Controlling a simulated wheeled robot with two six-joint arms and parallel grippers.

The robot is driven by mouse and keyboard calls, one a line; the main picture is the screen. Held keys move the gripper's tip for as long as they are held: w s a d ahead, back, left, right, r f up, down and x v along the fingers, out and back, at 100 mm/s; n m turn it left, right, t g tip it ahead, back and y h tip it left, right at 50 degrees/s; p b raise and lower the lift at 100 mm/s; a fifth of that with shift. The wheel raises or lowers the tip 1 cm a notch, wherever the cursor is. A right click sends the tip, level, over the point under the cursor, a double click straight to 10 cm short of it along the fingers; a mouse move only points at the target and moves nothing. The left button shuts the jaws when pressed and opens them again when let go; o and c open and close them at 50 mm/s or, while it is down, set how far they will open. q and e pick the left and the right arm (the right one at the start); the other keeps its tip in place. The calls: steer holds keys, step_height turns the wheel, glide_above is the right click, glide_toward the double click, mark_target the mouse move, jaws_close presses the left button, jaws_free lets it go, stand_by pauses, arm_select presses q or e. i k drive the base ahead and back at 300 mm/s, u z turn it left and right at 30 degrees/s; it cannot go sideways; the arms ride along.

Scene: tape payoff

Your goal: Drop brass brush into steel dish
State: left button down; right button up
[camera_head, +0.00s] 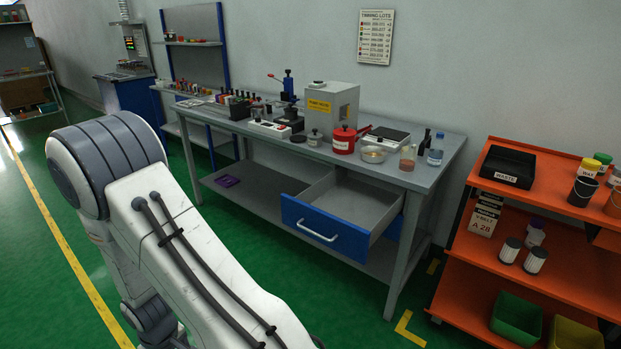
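A round, shallow metal-looking dish (373,155) sits on the grey workbench (425,178), right of a red can (344,140). It looks like the steel dish, but its contents are too small to tell. I cannot make out a brass brush anywhere; small items on the bench are hard to tell apart. A large white and grey arm of mine fills the lower left, well in front of the bench. Neither of my grippers is in view.
A blue-fronted drawer (324,229) under the bench is pulled open and looks empty. An orange shelf cart (487,272) stands at the right, with a black waste tray (507,166) on top. Green floor lies clear before the bench.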

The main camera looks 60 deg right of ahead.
mark_target(370, 157)
steer(key=z, duration=1.3)
